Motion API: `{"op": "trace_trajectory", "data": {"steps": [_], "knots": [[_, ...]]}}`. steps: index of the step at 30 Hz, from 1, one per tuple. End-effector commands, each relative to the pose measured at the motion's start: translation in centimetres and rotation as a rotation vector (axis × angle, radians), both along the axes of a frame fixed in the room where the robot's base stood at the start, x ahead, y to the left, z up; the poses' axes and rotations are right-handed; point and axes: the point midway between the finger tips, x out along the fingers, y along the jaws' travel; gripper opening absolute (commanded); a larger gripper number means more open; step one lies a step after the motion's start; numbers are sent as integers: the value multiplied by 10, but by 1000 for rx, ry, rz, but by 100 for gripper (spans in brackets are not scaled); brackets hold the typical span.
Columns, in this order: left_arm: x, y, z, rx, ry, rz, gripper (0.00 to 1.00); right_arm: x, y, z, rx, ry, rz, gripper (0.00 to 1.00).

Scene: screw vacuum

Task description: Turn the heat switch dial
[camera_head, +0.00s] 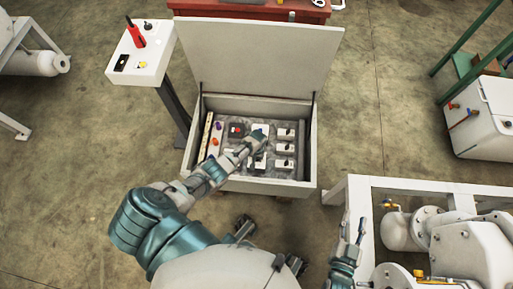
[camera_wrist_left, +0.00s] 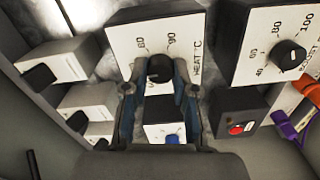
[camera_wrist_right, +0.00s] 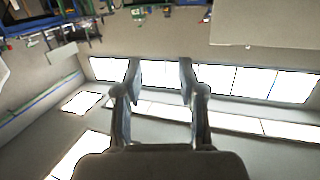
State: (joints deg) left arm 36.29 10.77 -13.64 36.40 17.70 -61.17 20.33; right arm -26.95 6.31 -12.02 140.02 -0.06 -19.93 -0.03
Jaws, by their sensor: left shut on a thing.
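The heat switch (camera_wrist_left: 125,38) is a dark box with a white face marked HEAT °C, at the top middle of the left wrist view. Its black dial (camera_wrist_left: 160,68) sits between the fingers of my left gripper (camera_wrist_left: 160,78), which is shut on it. In the head view, my left gripper (camera_head: 257,141) reaches into the open control box (camera_head: 240,185) and hides most of the heat switch. My right gripper (camera_head: 353,230) is apart from the box, at the lower right. It is open and empty in the right wrist view (camera_wrist_right: 161,78).
A second dial switch (camera_wrist_left: 262,50) and a box with a red button (camera_wrist_left: 238,128) are right of the heat switch in the left wrist view. Several white switches flank the left. The raised lid (camera_head: 260,58) stands behind the box. White pump equipment (camera_head: 465,245) stands at the lower right.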

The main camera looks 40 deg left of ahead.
Motion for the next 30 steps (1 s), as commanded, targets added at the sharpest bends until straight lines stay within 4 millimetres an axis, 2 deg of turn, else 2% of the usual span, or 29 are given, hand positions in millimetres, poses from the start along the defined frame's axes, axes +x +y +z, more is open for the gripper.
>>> {"op": "trace_trajectory", "data": {"steps": [18, 30], "knots": [[0, 1, 0, 0, -3, 581, 0, -9, -6, -23, -45, 162, -4, 40], [0, 1, 0, -1, -3, 862, 0, -12, -8, -29, -56, 203, -6, 40]]}}
